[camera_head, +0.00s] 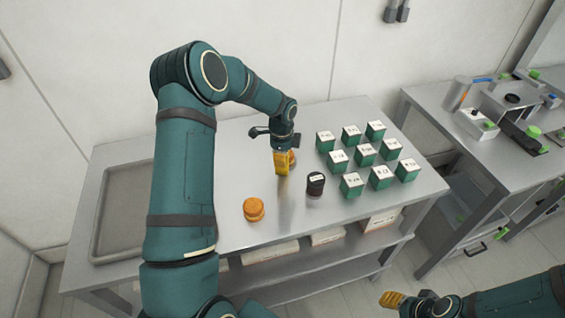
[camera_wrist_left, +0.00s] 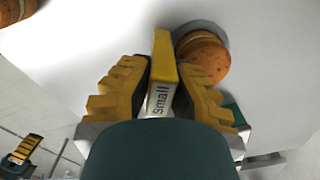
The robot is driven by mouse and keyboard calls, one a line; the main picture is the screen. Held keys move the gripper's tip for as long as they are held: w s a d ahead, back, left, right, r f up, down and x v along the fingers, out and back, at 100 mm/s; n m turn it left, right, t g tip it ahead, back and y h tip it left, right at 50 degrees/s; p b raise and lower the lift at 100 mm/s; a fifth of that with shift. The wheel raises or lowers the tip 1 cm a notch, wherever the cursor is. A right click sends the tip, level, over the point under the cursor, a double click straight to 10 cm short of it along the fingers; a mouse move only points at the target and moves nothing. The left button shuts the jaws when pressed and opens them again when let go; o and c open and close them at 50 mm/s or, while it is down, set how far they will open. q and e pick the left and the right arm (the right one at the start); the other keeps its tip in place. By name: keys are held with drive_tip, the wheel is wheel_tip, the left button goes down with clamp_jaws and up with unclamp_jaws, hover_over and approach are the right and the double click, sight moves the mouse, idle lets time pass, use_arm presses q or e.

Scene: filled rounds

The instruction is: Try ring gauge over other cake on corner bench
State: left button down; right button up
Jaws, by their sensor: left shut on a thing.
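My left gripper (camera_head: 284,164) is low over the bench, shut on the yellow bar of the ring gauge. In the left wrist view the bar (camera_wrist_left: 162,70), marked "small", stands between its fingers (camera_wrist_left: 160,95). An orange-brown round cake (camera_wrist_left: 203,57) is just beyond the bar, with a grey curved edge along its far side; I cannot tell whether the ring encircles it. In the head view this cake is mostly hidden by the gripper. Another orange cake (camera_head: 254,207) stands nearer on the bench, and also shows in the left wrist view (camera_wrist_left: 14,10). My right gripper (camera_head: 392,299) is off the bench, lower right.
The grey metal bench (camera_head: 228,232) carries a black cylinder (camera_head: 316,184) with a white label and several green labelled boxes (camera_head: 351,185) at right. An empty grey tray (camera_head: 122,212) lies at left. A second bench (camera_head: 425,100) with equipment stands at right.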

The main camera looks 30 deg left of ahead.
use_arm(q)
drive_tip(key=shift+r, duration=0.1)
drive_tip(key=shift+r+p, duration=1.65)
drive_tip(key=shift+r, duration=0.85)
drive_tip(key=shift+r+p, duration=1.45)
drive_tip(key=shift+r, duration=0.9)
